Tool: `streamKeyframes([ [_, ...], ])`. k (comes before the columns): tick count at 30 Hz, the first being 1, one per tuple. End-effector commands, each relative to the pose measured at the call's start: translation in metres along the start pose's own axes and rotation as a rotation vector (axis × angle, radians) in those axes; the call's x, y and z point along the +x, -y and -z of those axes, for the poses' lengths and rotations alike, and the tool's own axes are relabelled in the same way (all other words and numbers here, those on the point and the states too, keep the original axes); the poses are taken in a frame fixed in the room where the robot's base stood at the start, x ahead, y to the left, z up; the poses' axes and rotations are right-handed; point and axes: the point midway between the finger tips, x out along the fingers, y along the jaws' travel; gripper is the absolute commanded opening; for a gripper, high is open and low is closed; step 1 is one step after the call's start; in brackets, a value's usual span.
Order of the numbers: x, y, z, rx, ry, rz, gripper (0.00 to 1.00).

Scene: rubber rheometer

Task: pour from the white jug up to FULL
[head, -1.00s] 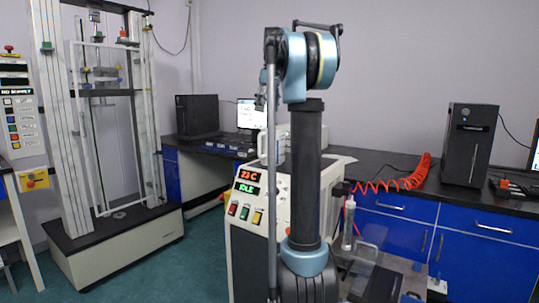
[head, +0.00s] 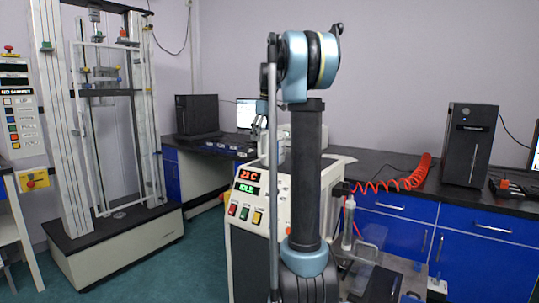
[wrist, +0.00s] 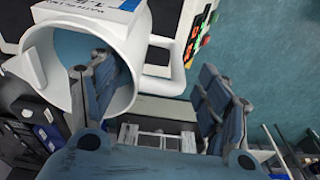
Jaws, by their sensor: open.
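The white jug (wrist: 48,55) shows in the wrist view at upper left, with its round mouth turned toward the camera and printed lettering with a blue patch on its side. Its handle (wrist: 178,75) juts to the right. My gripper (wrist: 155,68) is open, with one finger across the jug's mouth and the other to the right of the handle. The handle lies between the fingers in the picture; I cannot tell whether they touch it. In the head view my gripper (head: 258,127) is small and partly hidden behind my arm. No FULL mark is readable.
A machine with a lit panel (head: 247,182) reading 23 C and IDLE stands close behind my arm. A red coiled hose (head: 400,182) and a black computer tower (head: 470,145) are on the dark bench at right. A tall test frame (head: 105,120) stands at left.

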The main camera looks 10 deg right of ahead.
Motion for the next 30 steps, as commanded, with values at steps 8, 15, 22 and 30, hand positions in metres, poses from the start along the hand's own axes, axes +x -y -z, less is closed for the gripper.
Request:
streamKeyframes([
  [8, 0.0139, -0.0001, -0.0001, 0.0, 0.0, 0.0, 0.7],
  [15, 0.0135, -0.0002, -0.0001, 0.0, 0.0, 0.0, 0.45],
  [22, 0.0135, -0.0001, -0.0001, 0.0, 0.0, 0.0, 0.0],
  [30, 0.0124, 0.0001, -0.0002, 0.0, 0.0, -0.001, 0.0],
])
